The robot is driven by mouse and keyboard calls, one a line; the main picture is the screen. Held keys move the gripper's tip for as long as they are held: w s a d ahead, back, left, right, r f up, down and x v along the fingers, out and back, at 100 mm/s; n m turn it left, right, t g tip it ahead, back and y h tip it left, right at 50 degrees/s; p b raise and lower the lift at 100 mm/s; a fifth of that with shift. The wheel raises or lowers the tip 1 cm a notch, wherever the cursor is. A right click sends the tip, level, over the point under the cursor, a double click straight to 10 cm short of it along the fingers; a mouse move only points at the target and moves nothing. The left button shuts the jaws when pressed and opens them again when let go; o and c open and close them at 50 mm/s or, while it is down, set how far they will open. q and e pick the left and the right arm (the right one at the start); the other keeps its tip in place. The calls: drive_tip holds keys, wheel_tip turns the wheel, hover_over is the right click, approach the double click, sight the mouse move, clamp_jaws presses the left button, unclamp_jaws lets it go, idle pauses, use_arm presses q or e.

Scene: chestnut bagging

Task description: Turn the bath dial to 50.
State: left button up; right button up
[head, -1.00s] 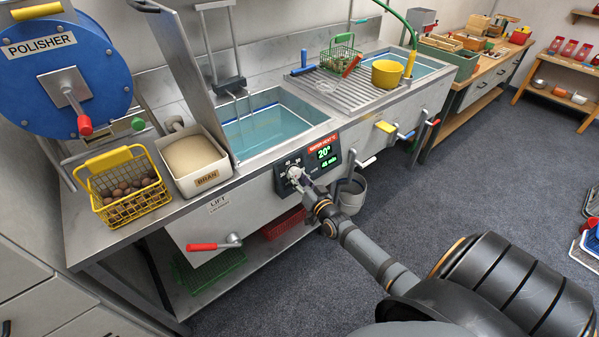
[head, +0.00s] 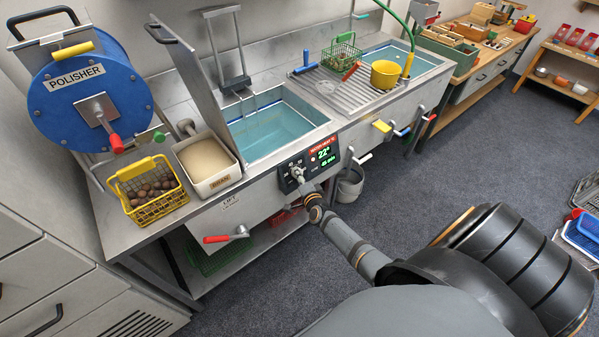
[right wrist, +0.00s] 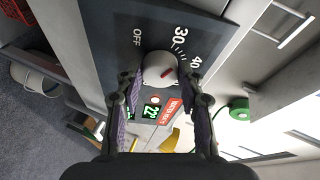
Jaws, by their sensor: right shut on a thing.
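The bath dial (head: 297,172) is a pale round knob on a dark panel on the front of the water bath. In the right wrist view the knob (right wrist: 158,66) has a red mark on its right side, with OFF, 30 and 40 printed around it. I cannot tell exactly which number the mark points at. The green display (head: 325,153) reads 22° and 45 min. My right gripper (right wrist: 160,76) is shut on the dial, one finger on each side; in the head view its tips are small at the panel. My left gripper is not in view.
The bath basin (head: 270,128) holds blue water above the panel. A red-handled crank (head: 226,236) sticks out left of the dial and a white-handled one (head: 360,157) right of it. A yellow basket of chestnuts (head: 176,208) and a bran box (head: 237,172) stand on the counter.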

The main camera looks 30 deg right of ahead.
drive_tip(key=m+g+y+p, duration=0.1)
drive_tip(key=m+p, duration=0.1)
drive_tip(key=m, duration=0.4)
drive_tip(key=m+g+y+p, duration=0.1)
drive_tip(key=m+y+p, duration=0.1)
drive_tip(key=m, duration=0.4)
drive_tip(key=d+r+m+g+y+p, duration=0.1)
drive_tip(key=m+g+y+p, duration=0.1)
drive_tip(key=m+p, duration=0.2)
drive_tip(key=shift+w+d+m, duration=0.1)
drive_tip(key=shift+w+m, duration=0.1)
drive_tip(key=shift+m, duration=0.9)
drive_tip(key=shift+y, duration=0.3)
drive_tip(key=o, duration=1.2)
drive_tip(key=shift+c, duration=0.2)
